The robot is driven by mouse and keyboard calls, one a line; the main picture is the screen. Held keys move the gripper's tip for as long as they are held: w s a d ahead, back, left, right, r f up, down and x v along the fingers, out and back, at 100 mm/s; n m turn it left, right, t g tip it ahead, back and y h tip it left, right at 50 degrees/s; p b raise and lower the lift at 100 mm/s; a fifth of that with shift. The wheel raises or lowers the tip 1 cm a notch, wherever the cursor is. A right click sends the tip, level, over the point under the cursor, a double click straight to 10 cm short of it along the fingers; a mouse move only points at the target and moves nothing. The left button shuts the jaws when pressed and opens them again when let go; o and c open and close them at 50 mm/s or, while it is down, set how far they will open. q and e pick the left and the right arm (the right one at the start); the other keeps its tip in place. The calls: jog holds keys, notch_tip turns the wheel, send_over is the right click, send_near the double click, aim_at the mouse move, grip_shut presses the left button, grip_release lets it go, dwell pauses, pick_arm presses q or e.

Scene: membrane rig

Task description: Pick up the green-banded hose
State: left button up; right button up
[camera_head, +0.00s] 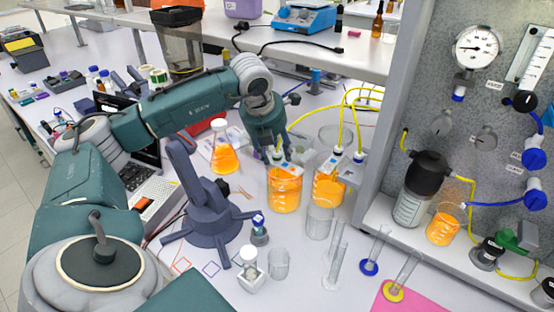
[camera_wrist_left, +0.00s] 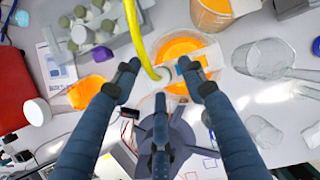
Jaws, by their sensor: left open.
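A yellow hose (camera_wrist_left: 135,38) runs down from the top of the left wrist view and ends in a pale fitting between my left gripper's fingers. No green band can be made out on it. My left gripper (camera_wrist_left: 159,70) is open, its fingers on either side of the hose end and apart from it. In the head view my left gripper (camera_head: 280,157) is just above a beaker of orange liquid (camera_head: 284,196), partly hiding the hose end. Two more yellow hoses (camera_head: 356,115) go down to a second orange beaker (camera_head: 327,190); blue shows at their ends.
A dark stand with spread legs (camera_head: 208,200) is left of the beaker. An orange flask (camera_head: 223,150) stands behind it. Clear empty beakers (camera_head: 320,220) and cylinders (camera_head: 335,262) stand in front. A grey panel with a gauge (camera_head: 478,47) rises at right.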

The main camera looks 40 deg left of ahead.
pick_arm(q)
jog(key=c, duration=0.9)
jog(key=shift+r, duration=0.1)
jog(key=shift+r, duration=0.5)
notch_tip(320, 180, up, 19)
